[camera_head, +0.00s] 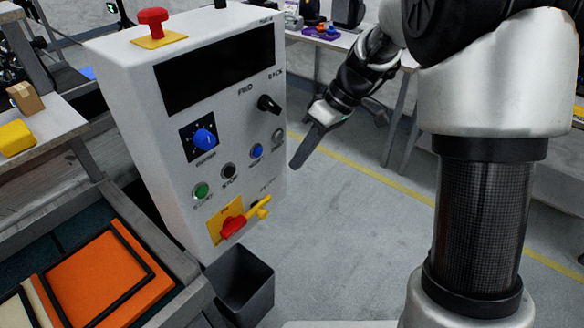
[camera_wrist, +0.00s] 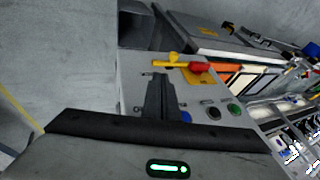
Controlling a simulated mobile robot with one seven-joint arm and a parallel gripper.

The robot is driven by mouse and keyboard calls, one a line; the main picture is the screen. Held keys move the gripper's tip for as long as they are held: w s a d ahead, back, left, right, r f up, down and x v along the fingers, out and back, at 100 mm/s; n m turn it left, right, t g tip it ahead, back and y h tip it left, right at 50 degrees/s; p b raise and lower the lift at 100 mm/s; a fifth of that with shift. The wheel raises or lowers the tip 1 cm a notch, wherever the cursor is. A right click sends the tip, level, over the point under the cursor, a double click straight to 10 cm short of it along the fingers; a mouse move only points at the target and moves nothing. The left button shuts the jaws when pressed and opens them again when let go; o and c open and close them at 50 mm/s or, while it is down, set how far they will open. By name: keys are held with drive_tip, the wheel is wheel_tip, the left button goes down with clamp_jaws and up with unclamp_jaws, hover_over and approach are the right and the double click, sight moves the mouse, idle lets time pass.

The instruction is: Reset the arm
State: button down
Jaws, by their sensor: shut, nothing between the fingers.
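My gripper (camera_head: 297,163) is in the head view, to the right of a white control cabinet. Its fingers point down and are closed together. In the wrist view my gripper (camera_wrist: 157,76) is shut and empty, with the cabinet's front face behind it. My arm comes in from the upper right of the head view, bent at the elbow. The gripper appears apart from the cabinet, though the exact gap is hard to tell.
The control cabinet (camera_head: 170,133) has a red stop button (camera_head: 153,20), a blue knob (camera_head: 204,139) and a red-yellow switch (camera_head: 233,226). A dark bin (camera_head: 242,283) stands below it. Orange panels (camera_head: 105,275) lie at left. Tables stand behind; the floor between is clear.

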drive_tip(key=shift+d+r, duration=0.15)
drive_tip(key=shift+r, duration=0.1)
drive_tip(key=s+d+r+m+t+h, duration=0.3)
drive_tip(key=s+d+r+m, duration=0.3)
drive_tip(key=s, duration=0.4)
drive_tip(key=s+d+r+m+t+h, duration=0.4)
drive_tip(key=s+d, duration=0.3)
drive_tip(key=s, duration=0.4)
wheel_tip(320, 180, up, 13)
drive_tip(key=m+y+p, duration=0.1)
drive_tip(key=p, duration=1.2)
drive_tip(key=shift+w, duration=0.35)
